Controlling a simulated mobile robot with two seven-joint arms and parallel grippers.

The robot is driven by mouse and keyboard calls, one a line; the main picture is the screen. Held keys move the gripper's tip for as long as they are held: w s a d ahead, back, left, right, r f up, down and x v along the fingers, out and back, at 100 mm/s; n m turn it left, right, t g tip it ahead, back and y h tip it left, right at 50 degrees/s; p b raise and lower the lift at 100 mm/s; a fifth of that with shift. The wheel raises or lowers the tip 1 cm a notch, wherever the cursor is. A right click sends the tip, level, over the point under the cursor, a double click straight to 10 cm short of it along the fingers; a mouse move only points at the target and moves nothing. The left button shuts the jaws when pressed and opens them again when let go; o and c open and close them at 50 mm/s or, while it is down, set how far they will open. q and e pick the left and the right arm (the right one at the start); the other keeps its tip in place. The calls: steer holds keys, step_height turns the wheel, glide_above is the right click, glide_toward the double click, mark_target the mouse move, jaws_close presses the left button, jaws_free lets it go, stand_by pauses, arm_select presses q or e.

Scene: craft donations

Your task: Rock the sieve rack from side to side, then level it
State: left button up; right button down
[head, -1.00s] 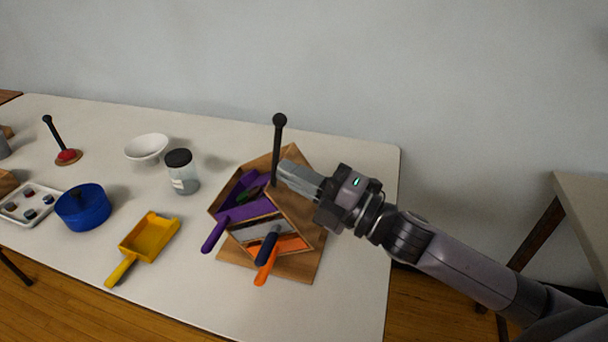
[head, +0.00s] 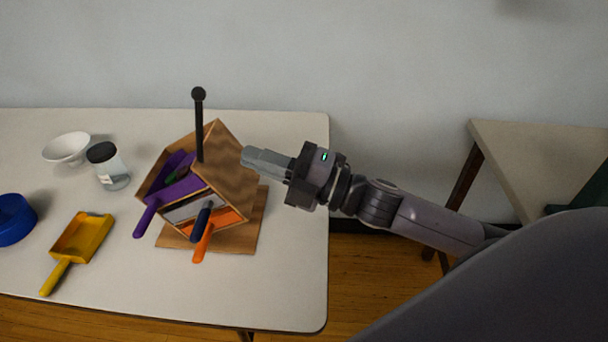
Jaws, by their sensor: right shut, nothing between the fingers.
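The sieve rack (head: 229,165) is a wooden box on a flat wooden base board (head: 253,234), on the white table. It looks tilted rather than level, with its right side raised over the board. A dark upright post with a ball top (head: 199,125) rises at it. Purple (head: 178,187), grey and orange (head: 229,217) pieces sit in its slots, with handles sticking out toward the front. My right gripper (head: 247,158) is shut and empty, beside the rack's upper right side. I cannot tell if it touches. My left gripper is out of view.
On the table (head: 292,270) to the left are a yellow scoop (head: 82,238), a blue round container (head: 14,220), a lidded jar (head: 112,172) and a white bowl (head: 67,148). The table's right end is clear. Another table (head: 535,150) stands at the right.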

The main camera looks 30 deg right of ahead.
steer(key=r+b+v, duration=0.1)
steer(key=v, duration=0.5)
steer(key=shift+d+f, duration=0.15)
steer(key=shift+f, duration=0.1)
steer(key=shift+s, duration=0.15)
